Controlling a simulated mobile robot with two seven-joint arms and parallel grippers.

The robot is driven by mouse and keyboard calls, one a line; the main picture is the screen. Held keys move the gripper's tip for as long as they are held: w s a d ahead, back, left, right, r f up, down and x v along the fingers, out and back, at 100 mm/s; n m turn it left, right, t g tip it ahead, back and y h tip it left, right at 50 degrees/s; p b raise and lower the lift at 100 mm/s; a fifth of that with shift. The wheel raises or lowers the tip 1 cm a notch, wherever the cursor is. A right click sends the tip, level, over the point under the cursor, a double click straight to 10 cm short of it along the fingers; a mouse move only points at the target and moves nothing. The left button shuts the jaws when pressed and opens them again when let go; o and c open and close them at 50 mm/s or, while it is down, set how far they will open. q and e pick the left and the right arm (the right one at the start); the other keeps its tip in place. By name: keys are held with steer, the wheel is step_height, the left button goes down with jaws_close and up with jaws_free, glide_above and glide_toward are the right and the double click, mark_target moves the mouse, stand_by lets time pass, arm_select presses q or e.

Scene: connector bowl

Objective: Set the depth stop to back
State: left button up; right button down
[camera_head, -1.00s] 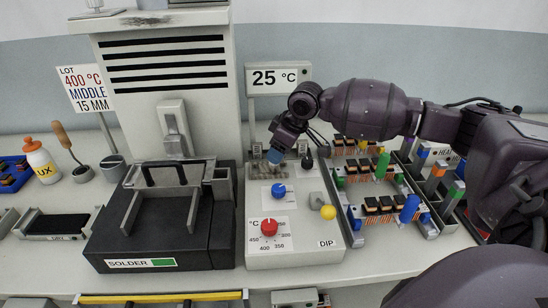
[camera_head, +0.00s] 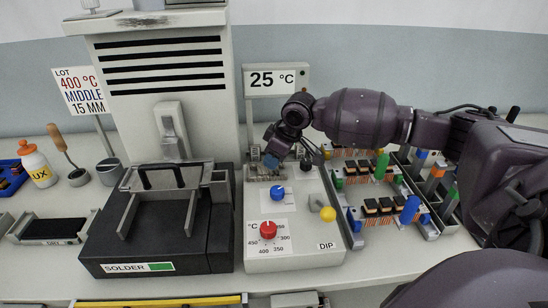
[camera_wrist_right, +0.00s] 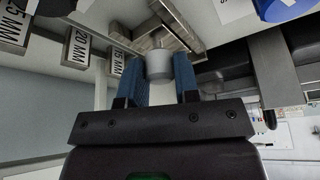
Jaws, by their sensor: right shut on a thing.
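My right gripper (camera_head: 271,160) reaches down to the back of the grey control box (camera_head: 292,252). In the right wrist view its blue fingers (camera_wrist_right: 159,82) are shut on the round grey knob (camera_wrist_right: 158,64) of the depth stop. The knob stands beside a metal slotted piece (camera_wrist_right: 172,27). Labels reading 15 MM (camera_wrist_right: 117,63), 20 MM (camera_wrist_right: 77,48) and 25 MM (camera_wrist_right: 12,28) run along one side, and the knob is nearest the 15 MM label. In the head view the fingers mostly hide the knob. My left gripper is not in view.
The solder pot (camera_head: 160,235) stands left, racks of boards (camera_head: 378,205) right. A lot sign (camera_head: 82,91) reads 400 °C, MIDDLE, 15 MM.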

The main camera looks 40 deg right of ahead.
steer(key=shift+s+d+r+p, duration=0.25)
steer(key=shift+d+p, duration=0.1)
steer(key=shift+p, duration=0.25)
steer(key=shift+s+d+p, duration=0.1)
steer(key=shift+d+p, duration=0.1)
steer(key=shift+p, duration=0.1)
steer(key=shift+d+f, duration=0.15)
steer(key=shift+f, duration=0.2)
steer(key=c, duration=1.2)
jaws_free()
steer(key=shift+s, duration=0.1)
steer(key=o, duration=0.4)
steer(key=shift+s+d, duration=0.1)
steer(key=shift+d, duration=0.05)
steer(key=shift+c, duration=0.2)
steer(key=shift+r, duration=0.1)
